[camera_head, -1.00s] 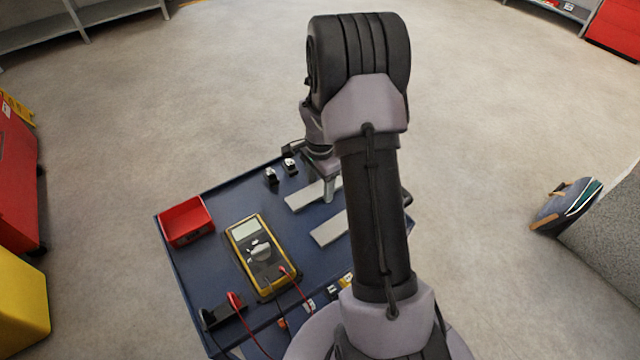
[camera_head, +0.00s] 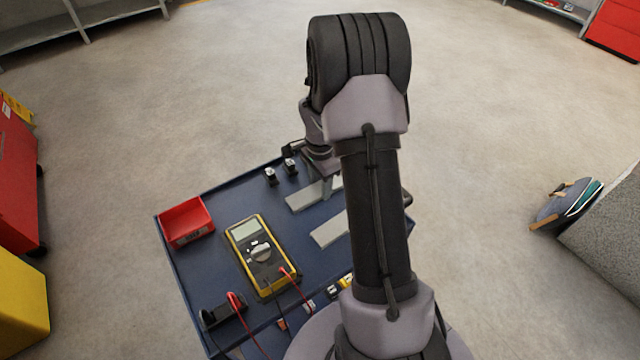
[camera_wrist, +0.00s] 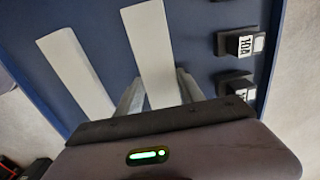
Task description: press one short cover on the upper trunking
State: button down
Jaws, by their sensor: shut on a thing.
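Two flat, light-grey strips, which look like the short covers, lie on the blue cart top. In the wrist view, my gripper (camera_wrist: 158,92) has its fingers on either side of the right cover (camera_wrist: 149,45) and is shut on it. The left cover (camera_wrist: 75,75) lies beside it, apart from the fingers. In the head view, the held cover (camera_head: 302,198) is the farther one and the other cover (camera_head: 327,231) is nearer, partly behind my arm. My gripper (camera_head: 328,187) shows there beside my arm, its fingertips small and partly hidden. The upper trunking is not in view.
The blue cart (camera_head: 215,255) also holds a red tray (camera_head: 186,222), a yellow multimeter (camera_head: 262,255) with red leads, and small black blocks (camera_head: 271,176), close to the gripper in the wrist view (camera_wrist: 238,43). A bag (camera_head: 565,205) stands at right. Open floor surrounds the cart.

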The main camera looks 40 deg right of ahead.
aim_at(320, 189)
jog(key=shift+r, duration=0.15)
jog(key=shift+r+p, duration=2.75)
jog(key=shift+r, duration=1.25)
jog(key=shift+f, duration=0.1)
